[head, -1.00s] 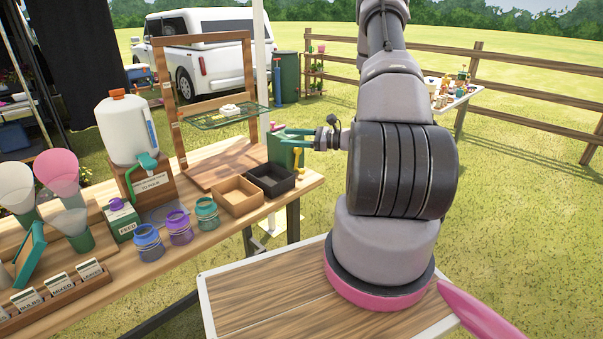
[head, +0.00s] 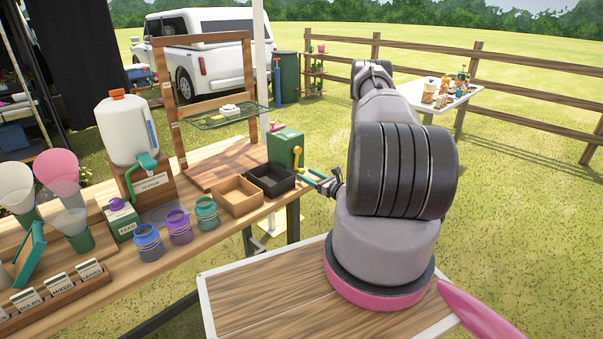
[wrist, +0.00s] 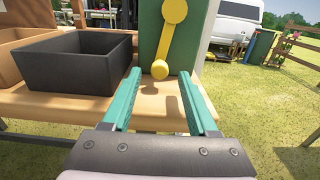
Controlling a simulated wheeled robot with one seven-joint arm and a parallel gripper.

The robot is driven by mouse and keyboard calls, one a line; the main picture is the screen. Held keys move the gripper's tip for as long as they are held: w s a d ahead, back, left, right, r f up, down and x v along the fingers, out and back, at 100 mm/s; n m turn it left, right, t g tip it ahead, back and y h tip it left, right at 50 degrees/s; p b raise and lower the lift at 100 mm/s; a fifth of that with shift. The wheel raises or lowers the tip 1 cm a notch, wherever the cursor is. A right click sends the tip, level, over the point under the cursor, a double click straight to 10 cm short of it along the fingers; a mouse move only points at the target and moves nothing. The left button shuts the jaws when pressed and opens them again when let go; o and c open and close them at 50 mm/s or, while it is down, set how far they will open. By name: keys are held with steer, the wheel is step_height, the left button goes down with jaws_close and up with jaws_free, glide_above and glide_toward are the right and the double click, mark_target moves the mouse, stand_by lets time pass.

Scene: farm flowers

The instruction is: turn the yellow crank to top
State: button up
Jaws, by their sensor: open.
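The yellow crank (head: 297,157) is on the side of a green box (head: 282,146) at the right end of the wooden table. In the wrist view the crank (wrist: 168,40) has its round hub at the top and its knob below, a little left of straight down, against the green box (wrist: 150,45). My gripper (head: 312,172) is open and empty, just right of the box. In the wrist view my gripper (wrist: 162,85) has its teal fingers on either side of the knob in the picture. Whether the knob is between the fingertips or beyond them, I cannot tell.
A black tray (head: 270,180) and a wooden tray (head: 238,197) sit beside the green box. A wooden frame (head: 250,75) with a wire shelf stands behind them. Open grass lies to the right of the table's end.

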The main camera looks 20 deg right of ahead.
mark_target(302, 172)
steer(key=shift+x, duration=2.05)
jaws_close()
